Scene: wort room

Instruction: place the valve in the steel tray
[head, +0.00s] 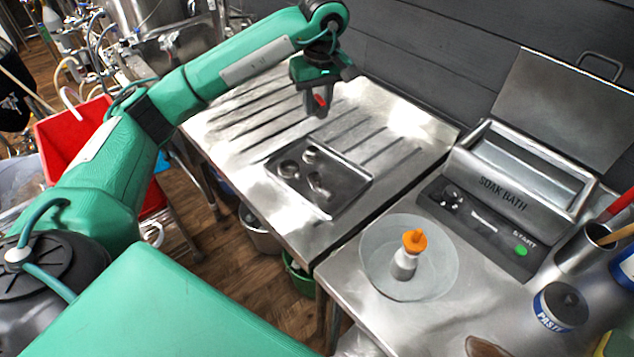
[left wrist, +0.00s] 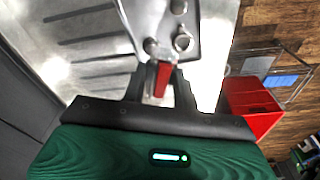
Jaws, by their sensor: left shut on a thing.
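My left gripper (head: 317,103) is shut on the valve, whose red part (head: 320,100) shows between the fingers. In the left wrist view the valve's red part (left wrist: 162,78) also sits between the dark fingers of the gripper (left wrist: 160,88); the rest of the valve is largely hidden. The steel tray (head: 348,195) lies on the ribbed steel drainboard, with several small metal parts in it. The gripper is above the drainboard, at the far side of the tray in the head view. The tray (left wrist: 208,40) also shows just beyond the fingers in the left wrist view. My right gripper is out of view.
A soak bath (head: 512,190) with a raised lid stands at the right. A glass dish (head: 375,265) with an orange-topped bottle (head: 405,260) and a paste tin (head: 562,308) are on the near counter. A red bin (head: 60,140) stands at the left. The drainboard (head: 225,130) around the tray is clear.

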